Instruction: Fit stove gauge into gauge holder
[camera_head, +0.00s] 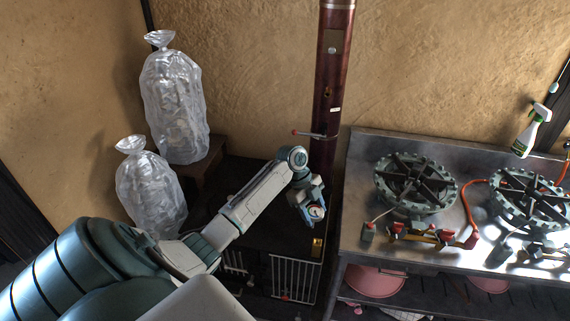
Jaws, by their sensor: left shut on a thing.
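My left gripper (313,209) hangs at the end of my left arm, above the right part of a dark stove top (262,190). It is shut on the stove gauge (316,212), a small round piece with a pale face, partly covered by the fingers. A small brass-coloured piece (317,247) stands just below the gripper near the stove's front right edge, apart from the gauge. It may be the gauge holder, but I cannot tell for sure. My right gripper is out of view.
A dark red pipe (331,75) rises behind the gripper, with a red-tipped lever (308,134) sticking out left. A metal table (360,200) with two burners (415,185) stands to the right. Two filled clear bags (174,100) stand at the left. A white grate (292,277) is below.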

